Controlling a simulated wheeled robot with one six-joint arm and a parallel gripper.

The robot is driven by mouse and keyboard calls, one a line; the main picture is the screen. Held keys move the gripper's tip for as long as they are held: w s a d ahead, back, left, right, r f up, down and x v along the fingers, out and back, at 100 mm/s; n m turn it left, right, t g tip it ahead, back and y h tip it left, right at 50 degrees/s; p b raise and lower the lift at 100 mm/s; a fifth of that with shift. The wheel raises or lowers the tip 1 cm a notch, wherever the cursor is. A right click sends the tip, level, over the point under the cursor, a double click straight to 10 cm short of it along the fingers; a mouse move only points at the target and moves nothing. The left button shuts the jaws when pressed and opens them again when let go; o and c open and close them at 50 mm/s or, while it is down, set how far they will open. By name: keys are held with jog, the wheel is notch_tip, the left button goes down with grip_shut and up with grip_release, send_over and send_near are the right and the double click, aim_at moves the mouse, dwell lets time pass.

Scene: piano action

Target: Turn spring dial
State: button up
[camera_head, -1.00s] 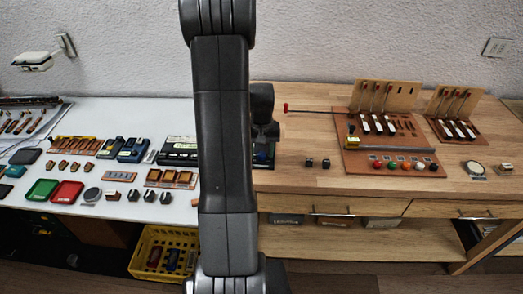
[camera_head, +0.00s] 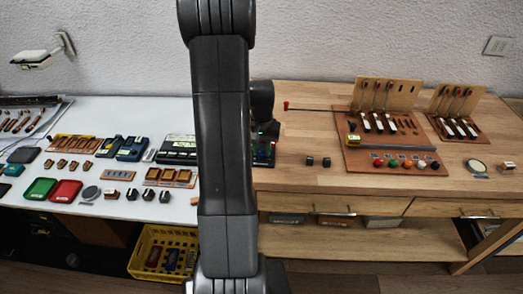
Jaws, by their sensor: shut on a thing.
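My gripper (camera_head: 268,130) is at the left end of the wooden bench, just right of my upright arm. Only a small dark part of it shows; its fingertips are hidden or too small to make out. It is low over a small dark device with a teal-green face (camera_head: 264,153), partly covered by my arm. The spring dial itself cannot be made out there. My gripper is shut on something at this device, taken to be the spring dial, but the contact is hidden.
Two small black knobs (camera_head: 318,161) stand on the bench to the right. Beyond is a brown board (camera_head: 390,160) with key models, coloured knobs and a long red-tipped rod (camera_head: 305,108). The white table (camera_head: 130,208) at left holds trays and boxes. The bench front between is clear.

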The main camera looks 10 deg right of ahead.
aim_at(261, 152)
jog(key=o, duration=1)
notch_tip(261, 152, up, 14)
jog(key=shift+b, duration=0.4)
jog(key=shift+f, duration=0.1)
